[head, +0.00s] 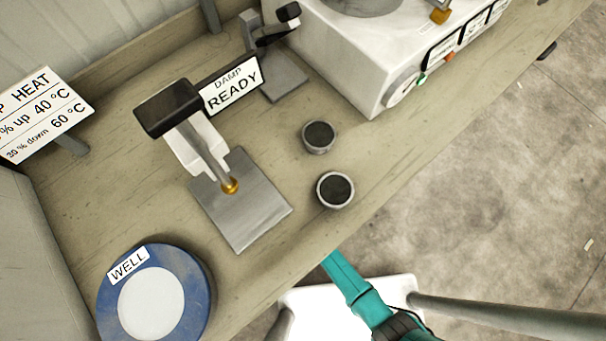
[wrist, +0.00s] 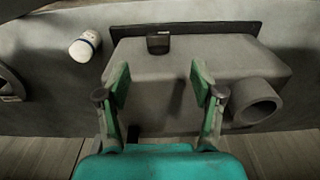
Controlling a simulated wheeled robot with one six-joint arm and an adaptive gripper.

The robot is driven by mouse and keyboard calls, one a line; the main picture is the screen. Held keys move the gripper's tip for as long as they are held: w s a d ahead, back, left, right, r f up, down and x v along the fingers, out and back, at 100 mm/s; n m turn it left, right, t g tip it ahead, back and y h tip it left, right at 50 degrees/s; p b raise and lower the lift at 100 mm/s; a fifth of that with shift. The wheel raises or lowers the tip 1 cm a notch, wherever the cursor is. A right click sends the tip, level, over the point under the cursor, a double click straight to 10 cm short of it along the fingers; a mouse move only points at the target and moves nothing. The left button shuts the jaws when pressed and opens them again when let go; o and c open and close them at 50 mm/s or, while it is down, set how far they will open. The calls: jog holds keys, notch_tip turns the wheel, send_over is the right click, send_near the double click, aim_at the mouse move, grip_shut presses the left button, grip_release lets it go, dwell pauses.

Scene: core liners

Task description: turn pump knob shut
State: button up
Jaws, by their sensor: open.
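My gripper (wrist: 160,82) is open and empty in the wrist view, its two green fingers spread apart. Beyond the fingers is a grey box-shaped housing (wrist: 215,62) with a wide round pipe opening (wrist: 256,102) on its right. A small dark block (wrist: 159,43) sits at its upper edge, seen between the fingers and beyond them. I cannot tell whether this housing is the pump or which part is its knob. In the head view my teal arm reaches down past the bench's front edge, and my gripper is not visible there.
A white bottle (wrist: 85,45) lies left of the housing. On the bench (head: 100,205) stand a blue WELL disc (head: 185,270), two dark-topped cups (head: 318,137) (head: 335,190), a stand with a metal plate (head: 245,215), signs and a white machine (head: 340,65). Open floor (head: 500,190) lies right.

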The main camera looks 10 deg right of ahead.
jog(key=shift+w+a+f, duration=0.1)
jog(key=shift+w+f, duration=0.1)
jog(key=shift+f, duration=1.6)
jog(key=shift+w+a+f, duration=0.1)
jog(key=shift+w+f, duration=0.1)
jog(key=shift+f, duration=1.6)
jog(key=shift+w+f, duration=0.2)
jog(key=shift+f, duration=1.6)
jog(key=c, duration=1.1)
jog(key=shift+c, duration=0.2)
